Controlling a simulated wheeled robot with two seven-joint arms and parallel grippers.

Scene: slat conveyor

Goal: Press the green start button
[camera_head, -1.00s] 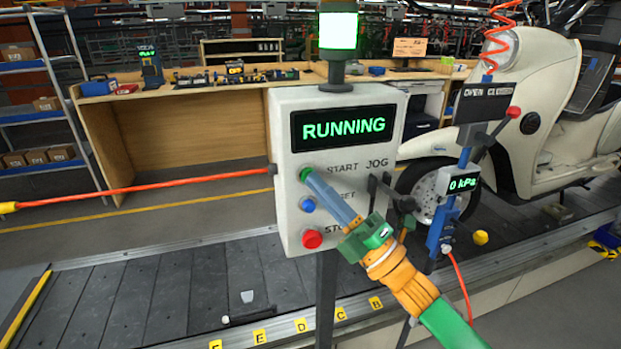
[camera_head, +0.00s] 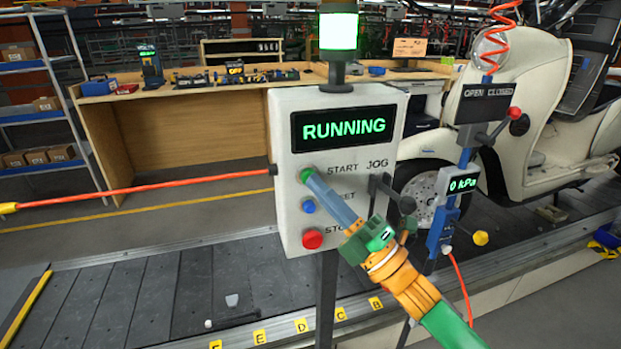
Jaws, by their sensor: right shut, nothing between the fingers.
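The green start button (camera_head: 305,174) is at the upper left of the buttons on the white control box (camera_head: 285,130), beside the word START. The box display (camera_head: 338,130) reads RUNNING in green. My right gripper (camera_head: 309,176) is shut and empty. Its fingertips are at the green button and partly cover it. Whether they touch it or stop just short, I cannot tell. The gripper comes in from the lower right. My left gripper is not in view.
Below are a blue button (camera_head: 308,206) and a red stop button (camera_head: 312,239). A JOG lever (camera_head: 384,186) stands at the right of the box. A lit beacon (camera_head: 338,32) tops it. A gauge post (camera_head: 459,185) reads 0 kPa. A white scooter (camera_head: 535,150) stands on the slat conveyor (camera_head: 150,290).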

